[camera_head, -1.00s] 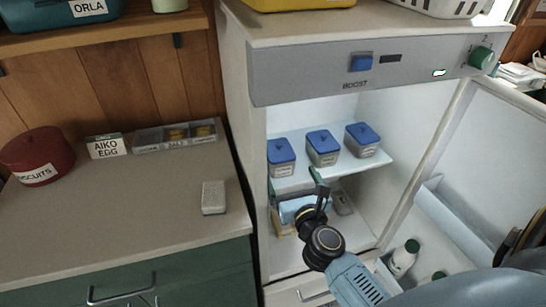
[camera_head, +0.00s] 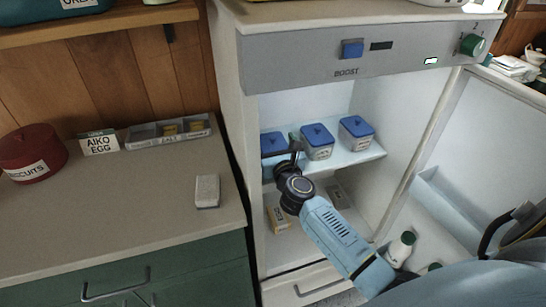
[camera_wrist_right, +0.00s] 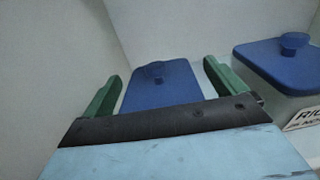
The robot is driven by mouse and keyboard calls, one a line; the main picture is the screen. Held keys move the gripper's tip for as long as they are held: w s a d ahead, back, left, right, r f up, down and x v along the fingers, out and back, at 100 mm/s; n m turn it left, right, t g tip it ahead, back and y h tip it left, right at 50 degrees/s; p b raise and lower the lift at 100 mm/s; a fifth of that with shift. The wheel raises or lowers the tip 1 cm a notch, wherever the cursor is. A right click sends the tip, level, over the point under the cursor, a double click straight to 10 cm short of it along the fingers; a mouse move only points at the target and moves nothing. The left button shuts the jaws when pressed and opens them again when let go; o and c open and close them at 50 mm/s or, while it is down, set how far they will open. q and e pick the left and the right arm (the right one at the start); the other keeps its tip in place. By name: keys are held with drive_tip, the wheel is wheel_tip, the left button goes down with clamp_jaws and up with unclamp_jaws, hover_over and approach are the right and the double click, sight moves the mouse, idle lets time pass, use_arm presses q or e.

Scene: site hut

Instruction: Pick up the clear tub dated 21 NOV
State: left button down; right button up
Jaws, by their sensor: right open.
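Three clear tubs with blue lids stand in a row on the upper fridge shelf: a left tub (camera_head: 270,143), a middle tub (camera_head: 317,143) and a right tub (camera_head: 356,134). Their date labels are too small or hidden to read in the head view. My right gripper (camera_head: 294,143) is in front of the left tub and partly hides it. In the right wrist view its green fingers (camera_wrist_right: 163,72) are open, one on each side of a tub's blue lid (camera_wrist_right: 160,88). Beside it, another tub (camera_wrist_right: 288,85) has a partly cut-off label starting "RI". My left gripper is out of view.
The fridge's side wall stands close to the left tub. A small carton (camera_head: 279,217) and a grey item (camera_head: 338,196) lie below the tub shelf. The fridge door (camera_head: 465,165) is open at right, with a white bottle (camera_head: 401,248). A worktop (camera_head: 120,220) is at left.

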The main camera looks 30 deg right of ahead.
drive_tip(key=shift+r, duration=0.1)
drive_tip(key=c, duration=2.1)
